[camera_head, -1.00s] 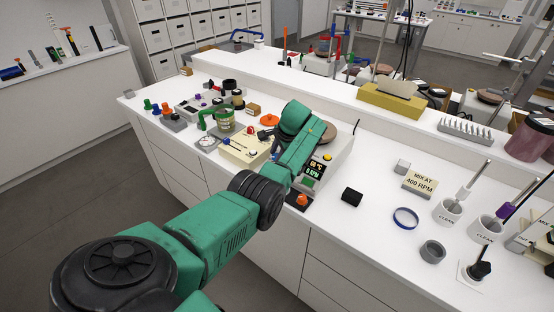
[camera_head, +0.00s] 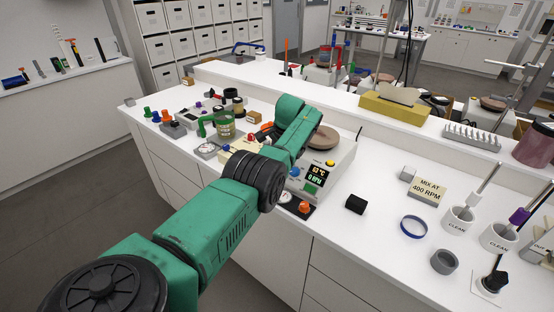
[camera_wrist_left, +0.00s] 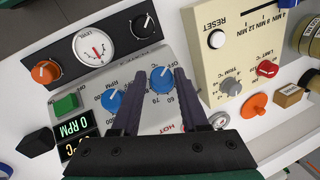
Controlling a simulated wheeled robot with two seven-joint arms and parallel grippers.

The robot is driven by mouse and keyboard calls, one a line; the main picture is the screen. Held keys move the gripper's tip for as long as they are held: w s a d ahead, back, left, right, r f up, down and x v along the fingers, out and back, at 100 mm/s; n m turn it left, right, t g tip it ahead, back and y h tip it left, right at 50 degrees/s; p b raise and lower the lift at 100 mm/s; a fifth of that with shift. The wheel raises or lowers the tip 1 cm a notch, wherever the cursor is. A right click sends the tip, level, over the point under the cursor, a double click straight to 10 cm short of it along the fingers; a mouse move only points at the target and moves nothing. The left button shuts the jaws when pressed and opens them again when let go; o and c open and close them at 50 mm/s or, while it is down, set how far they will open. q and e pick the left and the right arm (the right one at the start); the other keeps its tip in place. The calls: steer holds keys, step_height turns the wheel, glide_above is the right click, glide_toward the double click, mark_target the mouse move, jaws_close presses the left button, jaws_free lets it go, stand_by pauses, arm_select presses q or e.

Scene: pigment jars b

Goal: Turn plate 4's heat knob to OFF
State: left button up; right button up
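The hot plate (camera_head: 335,160) has a cream body, a round brown top and a display that appears to read 63 °C and 0 RPM. In the left wrist view its blue heat knob (camera_wrist_left: 162,80) has OFF and number marks around it; its exact setting is too small to read. A second blue knob, marked RPM (camera_wrist_left: 112,100), sits beside it. My left gripper (camera_wrist_left: 164,74) has its two dark fingers either side of the heat knob, with the knob between the tips; contact is not clear. In the head view my green arm hides these fingers. My right gripper is not in view.
A cream box with a RESET button (camera_wrist_left: 217,39) and a red knob stands close beside the fingers. A dark panel with a dial and an orange knob (camera_wrist_left: 45,72) lies on the other side.

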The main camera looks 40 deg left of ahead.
arm_select(q)
steer(key=shift+o, duration=0.9)
steer(key=shift+r, duration=0.25)
steer(key=p+v, duration=0.1)
steer(key=v, duration=0.1)
steer(key=shift+r, duration=0.4)
steer(key=b+v, duration=0.2)
steer(key=v, duration=0.9)
steer(key=shift+d, duration=0.2)
steer(key=shift+s, duration=0.1)
